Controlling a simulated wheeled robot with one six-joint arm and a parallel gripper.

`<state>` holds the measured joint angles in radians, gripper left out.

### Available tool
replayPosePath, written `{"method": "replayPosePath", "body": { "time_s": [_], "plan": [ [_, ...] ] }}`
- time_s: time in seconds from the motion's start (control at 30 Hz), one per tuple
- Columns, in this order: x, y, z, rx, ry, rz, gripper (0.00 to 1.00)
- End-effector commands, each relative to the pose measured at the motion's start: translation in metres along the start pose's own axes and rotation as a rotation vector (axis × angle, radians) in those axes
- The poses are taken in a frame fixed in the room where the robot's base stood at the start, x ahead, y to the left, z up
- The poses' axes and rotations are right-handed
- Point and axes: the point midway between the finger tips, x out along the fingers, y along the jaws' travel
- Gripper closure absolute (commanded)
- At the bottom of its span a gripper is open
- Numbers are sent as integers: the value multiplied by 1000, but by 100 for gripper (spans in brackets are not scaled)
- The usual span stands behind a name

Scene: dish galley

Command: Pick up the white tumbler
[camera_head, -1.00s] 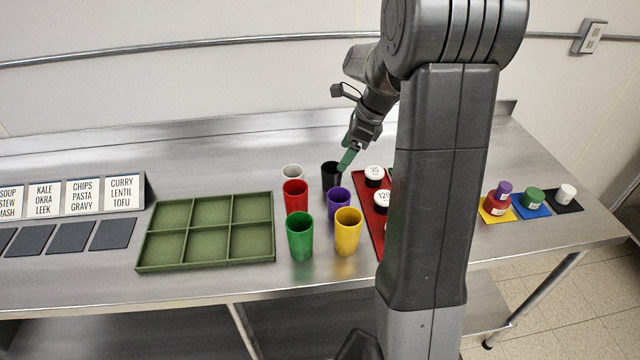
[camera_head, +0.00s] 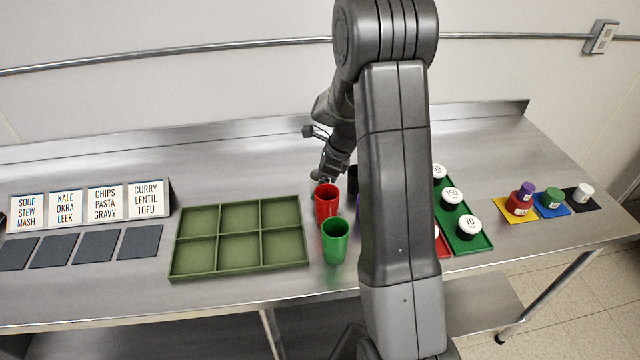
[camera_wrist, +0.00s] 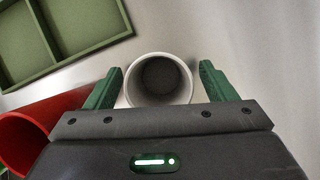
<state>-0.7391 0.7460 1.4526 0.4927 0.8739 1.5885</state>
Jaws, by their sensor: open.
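The white tumbler (camera_wrist: 158,99) stands between the two green fingers of my gripper (camera_wrist: 160,84) in the wrist view, with its round open mouth toward the camera. The fingers are open, one on each side of it, with a small gap showing at each side. In the head view my gripper (camera_head: 325,178) is behind the red tumbler (camera_head: 326,200). There the white tumbler is mostly hidden by my gripper and the red tumbler.
The red tumbler (camera_wrist: 30,130) is close to the left finger. A green tumbler (camera_head: 335,241) stands in front, and a dark tumbler (camera_head: 353,178) is to the right. A green divided tray (camera_head: 240,268) lies left. My arm hides other tumblers.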

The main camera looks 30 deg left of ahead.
Motion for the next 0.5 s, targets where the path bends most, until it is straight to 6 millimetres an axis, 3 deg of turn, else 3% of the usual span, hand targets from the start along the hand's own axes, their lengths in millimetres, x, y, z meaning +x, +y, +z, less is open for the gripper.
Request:
{"method": "replayPosePath", "body": {
  "time_s": [0.17,0.4,0.43,0.5],
  "plan": [
    [17,1,-1,1,1,1,22],
    [19,1,-1,1,1,0,22],
    [19,1,-1,1,1,0,24],
    [19,0,-1,1,1,0,38]
  ]
}}
